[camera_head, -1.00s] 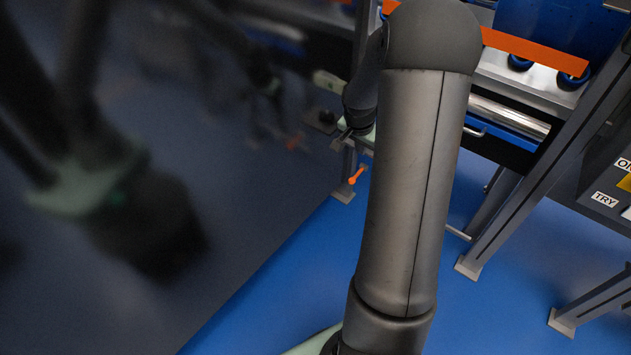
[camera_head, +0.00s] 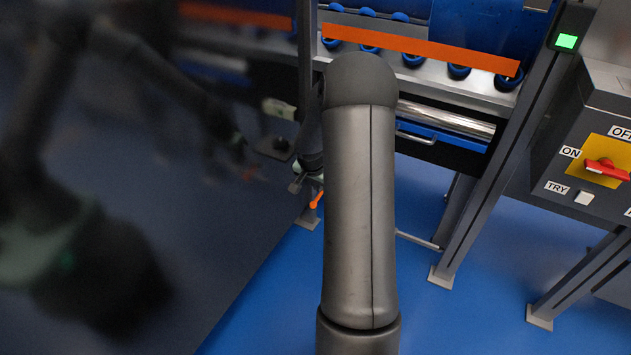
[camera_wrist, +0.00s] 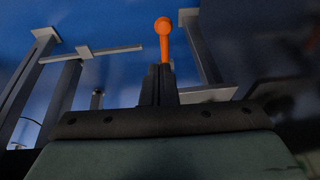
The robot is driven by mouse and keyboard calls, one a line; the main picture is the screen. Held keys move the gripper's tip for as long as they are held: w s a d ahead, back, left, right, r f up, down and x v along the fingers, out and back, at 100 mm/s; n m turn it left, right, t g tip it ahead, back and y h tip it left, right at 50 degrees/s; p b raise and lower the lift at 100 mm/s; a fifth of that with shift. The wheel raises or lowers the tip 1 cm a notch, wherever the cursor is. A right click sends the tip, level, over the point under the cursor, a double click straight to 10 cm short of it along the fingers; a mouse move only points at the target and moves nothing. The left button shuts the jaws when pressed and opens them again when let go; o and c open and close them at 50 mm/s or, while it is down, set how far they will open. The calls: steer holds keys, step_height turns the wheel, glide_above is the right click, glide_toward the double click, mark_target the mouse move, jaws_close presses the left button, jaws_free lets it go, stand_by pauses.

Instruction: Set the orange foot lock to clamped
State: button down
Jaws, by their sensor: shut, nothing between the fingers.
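The orange foot lock (camera_head: 316,200) is a small lever with a round knob, low on a grey frame leg at the left end of the bench. In the wrist view its lever (camera_wrist: 164,42) stands upright in the picture, knob at the top, just beyond my fingertips. My gripper (camera_wrist: 158,72) is shut and empty, its fingers pointing at the lever's lower end. I cannot tell whether they touch it. In the head view my arm hides most of the gripper and part of the lock's surroundings.
Grey frame legs (camera_head: 460,215) and a low crossbar stand around the blue floor. A switch box (camera_head: 590,150) with a red handle is at the right. A dark, blurred, reflective panel (camera_head: 225,215) fills the left. An orange rail (camera_head: 420,50) runs above the bench.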

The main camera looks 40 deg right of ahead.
mark_target(317, 199)
steer(key=x, duration=0.1)
steer(key=b+x, duration=0.1)
steer(key=x, duration=0.1)
steer(key=a+x, duration=0.1)
steer(key=x, duration=0.1)
steer(key=shift+w+f+b, duration=0.15)
steer(key=shift+f+b, duration=0.15)
steer(key=shift+b, duration=0.1)
